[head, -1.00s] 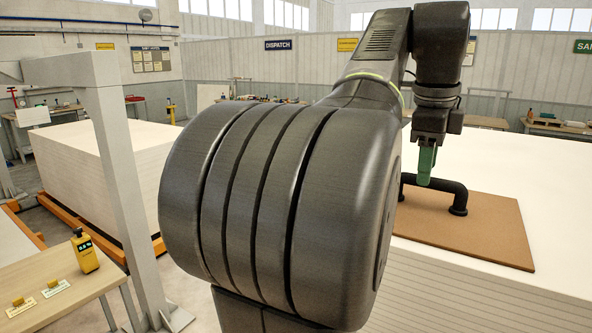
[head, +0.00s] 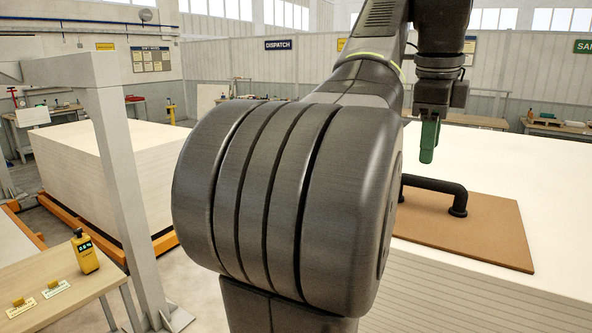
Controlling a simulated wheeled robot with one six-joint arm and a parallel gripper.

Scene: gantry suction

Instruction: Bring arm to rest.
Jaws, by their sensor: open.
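My arm fills the middle of the head view. My gripper (head: 428,143) hangs from its end at the upper right, with green fingers pointing down. It is open, and I see nothing held in it. It is above and apart from a black handle (head: 436,186) on a brown board (head: 480,228). The left part of the handle and board is hidden behind my arm.
The brown board lies on a large white stack (head: 560,190) at the right. Another white stack (head: 85,165) stands at the left behind a grey gantry post (head: 128,200). A wooden table (head: 60,285) at the lower left bears a yellow device (head: 84,252).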

